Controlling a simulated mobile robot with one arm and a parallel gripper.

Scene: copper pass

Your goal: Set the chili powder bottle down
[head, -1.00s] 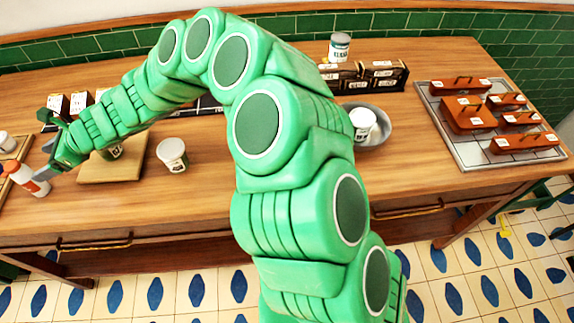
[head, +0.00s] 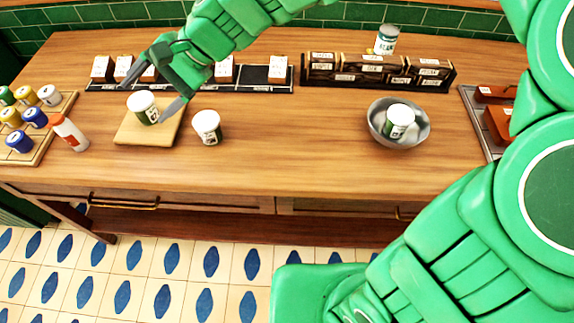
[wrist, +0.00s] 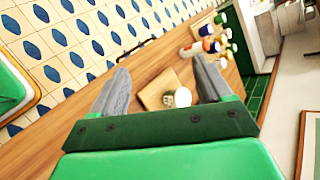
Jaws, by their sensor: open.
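A white and orange-red bottle (head: 70,133), which I take to be the chili powder bottle, stands on the wooden counter right beside the spice rack. Its label is too small to read. It also shows in the wrist view (wrist: 196,48), beyond my fingers. My gripper (head: 141,100) is open and empty above the small wooden board, to the right of the bottle and apart from it. In the wrist view, its two grey fingers (wrist: 160,70) are spread wide.
A white and green tub (head: 142,104) stands on the wooden board (head: 134,136). Another tub (head: 207,127) stands to its right. The spice rack (head: 38,154) holds several capped jars. A grey bowl (head: 378,126) with a tub stands further right. The counter's middle is clear.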

